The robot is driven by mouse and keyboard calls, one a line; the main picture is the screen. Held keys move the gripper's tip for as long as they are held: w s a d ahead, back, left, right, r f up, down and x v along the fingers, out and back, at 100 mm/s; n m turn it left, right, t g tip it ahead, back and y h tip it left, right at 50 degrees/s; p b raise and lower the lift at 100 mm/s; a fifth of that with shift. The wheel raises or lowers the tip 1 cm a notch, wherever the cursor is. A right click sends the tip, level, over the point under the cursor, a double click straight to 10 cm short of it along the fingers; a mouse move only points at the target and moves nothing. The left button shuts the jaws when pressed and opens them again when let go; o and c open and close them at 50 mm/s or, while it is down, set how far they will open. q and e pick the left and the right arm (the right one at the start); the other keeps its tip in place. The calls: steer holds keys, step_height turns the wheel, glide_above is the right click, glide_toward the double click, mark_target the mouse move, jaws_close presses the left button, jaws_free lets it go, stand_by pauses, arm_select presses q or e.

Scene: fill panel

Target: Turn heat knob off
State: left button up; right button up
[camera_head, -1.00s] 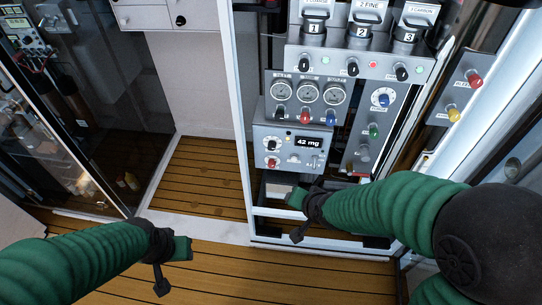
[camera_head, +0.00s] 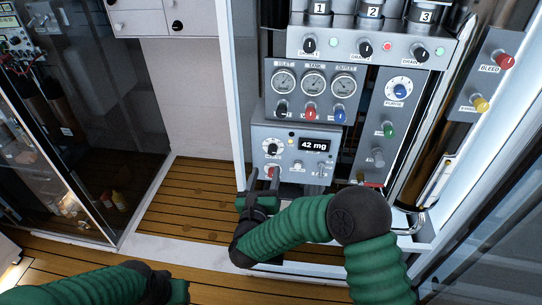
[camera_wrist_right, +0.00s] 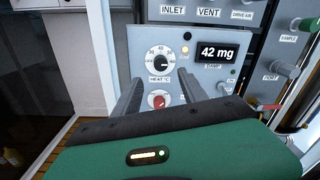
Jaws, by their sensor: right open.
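The heat knob (camera_head: 272,147) is a black knob on a white dial, on the grey unit with the "42 mg" display. It shows clearly in the right wrist view (camera_wrist_right: 161,64), above the label "HEAT °C". My right gripper (camera_head: 265,173) is open just below the heat knob. In the right wrist view its two fingers (camera_wrist_right: 160,79) point up at the unit, one on each side of a red knob (camera_wrist_right: 158,101) under the heat knob. I see no contact with the heat knob. My left gripper (camera_head: 178,291) is low at the bottom left, away from the panel; its fingers are unclear.
Gauges (camera_head: 313,84) with several knobs sit above the heat unit (camera_head: 320,170). A purge panel (camera_head: 397,110) stands to its right. The white frame post (camera_head: 238,100) rises just left of the unit. The wooden floor (camera_head: 185,200) left of it is clear.

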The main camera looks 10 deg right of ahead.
mark_target(271, 152)
steer(key=b+x, duration=0.1)
steer(key=x, duration=0.8)
steer(key=shift+w+f, duration=0.1)
steer(key=shift+w, duration=0.25)
jaws_close()
